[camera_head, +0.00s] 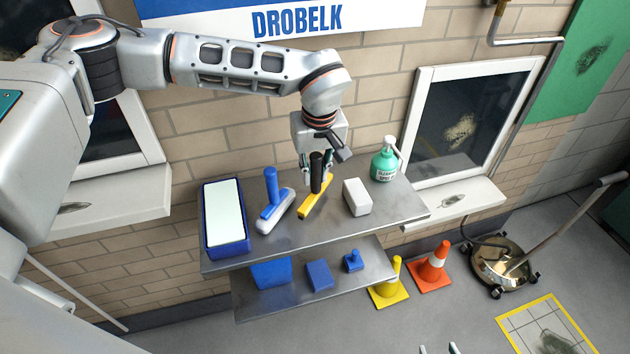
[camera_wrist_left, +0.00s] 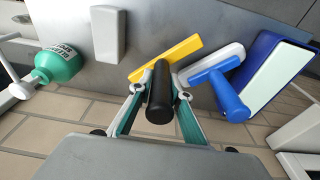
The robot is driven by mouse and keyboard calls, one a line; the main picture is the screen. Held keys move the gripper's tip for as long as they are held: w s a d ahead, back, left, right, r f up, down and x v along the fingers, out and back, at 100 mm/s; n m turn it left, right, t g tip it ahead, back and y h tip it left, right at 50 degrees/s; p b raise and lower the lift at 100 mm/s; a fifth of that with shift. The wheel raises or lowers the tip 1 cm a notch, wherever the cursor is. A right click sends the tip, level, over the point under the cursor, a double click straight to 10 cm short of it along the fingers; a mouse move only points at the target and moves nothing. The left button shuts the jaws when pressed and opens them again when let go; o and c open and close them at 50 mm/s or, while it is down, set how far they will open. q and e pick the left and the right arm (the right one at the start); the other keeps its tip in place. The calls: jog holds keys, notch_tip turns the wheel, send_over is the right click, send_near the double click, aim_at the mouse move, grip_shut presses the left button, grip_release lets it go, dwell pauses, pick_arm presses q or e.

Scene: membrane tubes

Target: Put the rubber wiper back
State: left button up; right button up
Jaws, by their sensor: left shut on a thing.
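The rubber wiper has a black handle and a yellow head (camera_head: 308,206). It is over the upper metal shelf (camera_head: 340,228), between the blue-and-white squeegee-shaped tool (camera_head: 272,205) and a white block (camera_head: 357,197). I cannot tell whether its head touches the shelf. My left gripper (camera_head: 317,176) comes from above and is shut on the black handle. In the left wrist view the handle (camera_wrist_left: 160,92) is between the two fingers, with the yellow head (camera_wrist_left: 168,58) beyond. Only the fingertips of my right gripper (camera_head: 437,350) show at the bottom edge, apart and empty.
A blue tray with a white pad (camera_head: 245,246) is at the shelf's left end. A green spray bottle (camera_head: 384,162) is at the right end. The lower shelf (camera_head: 347,276) holds blue items.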

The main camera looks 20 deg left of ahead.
aim_at(317, 158)
pick_arm(q)
notch_tip(317, 158, down, 3)
jog(key=shift+r, duration=0.1)
jog(key=o, duration=1)
jog(key=r, duration=0.4)
jog(key=s+r, duration=0.1)
jog(key=r, duration=0.3)
jog(key=d+r, duration=0.1)
jog(key=r, duration=0.2)
jog(key=shift+s+r, duration=0.3)
jog(key=shift+r, duration=0.1)
